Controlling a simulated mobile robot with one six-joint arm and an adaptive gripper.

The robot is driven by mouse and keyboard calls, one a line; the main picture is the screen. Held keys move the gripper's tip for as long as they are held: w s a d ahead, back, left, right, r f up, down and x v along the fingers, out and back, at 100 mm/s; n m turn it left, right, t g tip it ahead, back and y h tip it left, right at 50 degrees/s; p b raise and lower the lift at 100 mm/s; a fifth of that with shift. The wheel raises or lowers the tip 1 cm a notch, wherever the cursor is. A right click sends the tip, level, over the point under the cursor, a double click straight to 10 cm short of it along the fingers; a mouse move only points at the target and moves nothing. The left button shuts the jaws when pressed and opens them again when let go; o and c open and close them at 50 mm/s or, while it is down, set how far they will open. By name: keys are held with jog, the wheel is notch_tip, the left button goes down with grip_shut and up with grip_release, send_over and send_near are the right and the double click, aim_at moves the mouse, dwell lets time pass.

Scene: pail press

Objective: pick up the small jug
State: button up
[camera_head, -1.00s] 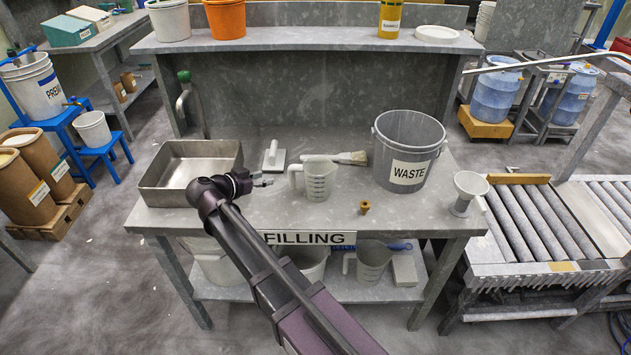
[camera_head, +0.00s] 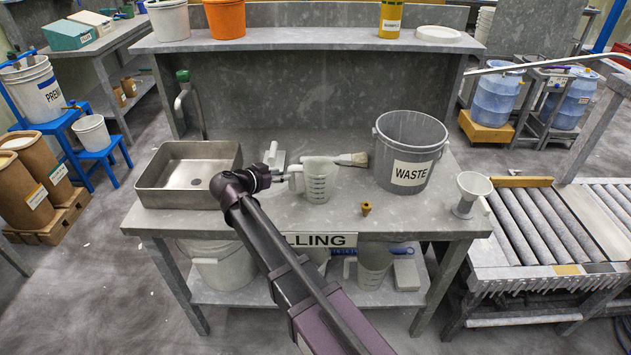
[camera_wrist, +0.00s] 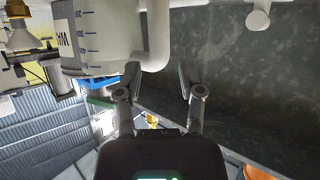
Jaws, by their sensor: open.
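The small jug (camera_head: 319,183) is a pale, translucent measuring jug with graduation marks. It stands upright on the filling bench, with its handle (camera_head: 294,172) on the left. My gripper (camera_head: 284,178) is at the jug's left side, close to the handle. In the wrist view the jug (camera_wrist: 105,38) fills the upper left. There, my gripper (camera_wrist: 158,75) is open, and the handle (camera_wrist: 160,35) lies in line with the gap between the fingertips, right at them. I cannot tell whether a finger touches it.
A metal tray (camera_head: 183,200) is left of my arm. A scraper (camera_head: 276,155) and a brush (camera_head: 350,159) lie behind the jug. A grey waste bucket (camera_head: 425,143) and a funnel (camera_head: 468,207) stand right. A small brass fitting (camera_head: 366,209) is in front. A larger jug (camera_head: 374,266) is below.

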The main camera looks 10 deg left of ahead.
aim_at(291, 171)
jog(key=x, duration=0.1)
jog(key=b+x, duration=0.1)
jog(key=x, duration=0.1)
jog(key=shift+w+f, duration=0.2)
jog(key=shift+f, duration=0.15)
jog(key=shift+b+x, duration=0.45)
jog(key=shift+x, duration=0.3)
jog(key=shift+d+r, duration=0.1)
jog(key=shift+r, duration=0.05)
grip_shut()
